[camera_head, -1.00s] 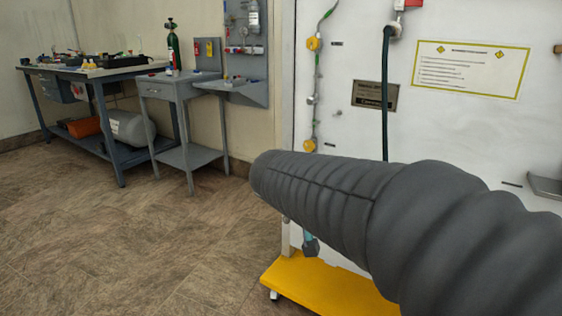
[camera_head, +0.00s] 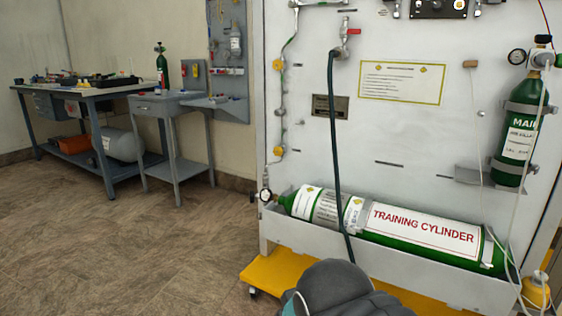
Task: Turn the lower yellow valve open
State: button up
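The lower yellow valve (camera_head: 278,151) is a small yellow knob on the thin pipe at the left edge of the white panel (camera_head: 420,135). The upper yellow valve (camera_head: 278,65) sits above it on the same pipe. At this size I cannot tell whether either valve is open or closed. The dark grey ribbed sleeve of my arm shows at the bottom centre, well below the lower valve. My gripper itself is not in view.
A green training cylinder (camera_head: 420,232) lies in a tray across the panel's lower part. A dark hose (camera_head: 334,130) hangs from a red-handled tap (camera_head: 350,34). A yellow base (camera_head: 272,274) juts out below. A side table (camera_head: 170,105) stands left; the floor before it is clear.

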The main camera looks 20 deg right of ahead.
aim_at(277, 151)
jog(key=z, duration=0.2)
jog(key=i, duration=0.95)
jog(key=z, duration=0.9)
